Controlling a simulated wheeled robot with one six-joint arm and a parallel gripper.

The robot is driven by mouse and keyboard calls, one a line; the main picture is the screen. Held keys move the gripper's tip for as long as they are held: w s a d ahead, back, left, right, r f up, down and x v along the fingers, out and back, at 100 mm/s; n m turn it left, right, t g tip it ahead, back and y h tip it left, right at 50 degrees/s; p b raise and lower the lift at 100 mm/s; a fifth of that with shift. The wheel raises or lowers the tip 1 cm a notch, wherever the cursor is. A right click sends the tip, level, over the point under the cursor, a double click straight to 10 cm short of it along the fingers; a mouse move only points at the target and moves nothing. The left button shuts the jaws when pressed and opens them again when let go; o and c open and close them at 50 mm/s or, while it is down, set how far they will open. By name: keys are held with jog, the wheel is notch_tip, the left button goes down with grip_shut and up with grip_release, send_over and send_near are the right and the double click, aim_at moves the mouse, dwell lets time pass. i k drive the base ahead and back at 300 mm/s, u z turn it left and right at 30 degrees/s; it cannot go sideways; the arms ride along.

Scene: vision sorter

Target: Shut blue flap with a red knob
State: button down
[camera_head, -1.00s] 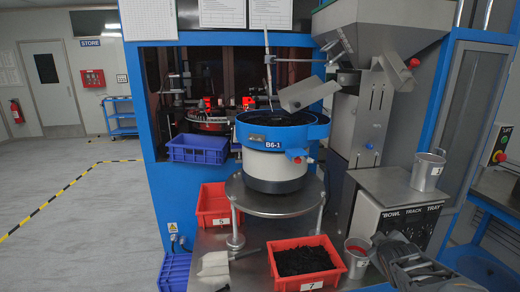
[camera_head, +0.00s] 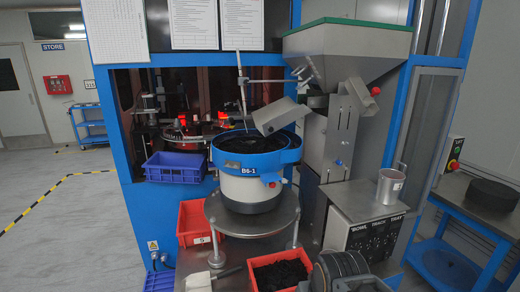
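My gripper's fingers cannot be made out.
The feeder stands on a round metal table (camera_head: 240,222). Red bins (camera_head: 188,232) (camera_head: 262,260) sit below. A metal cup (camera_head: 390,186) stands on the cabinet at right. A steel hopper (camera_head: 345,48) with another red knob (camera_head: 375,91) rises behind. Open floor lies left.

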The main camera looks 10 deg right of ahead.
aim_at(270, 178)
jog(key=k, duration=1)
jog(key=u, duration=1.3)
jog(key=i, duration=1.65)
jog(key=z, duration=1.3)
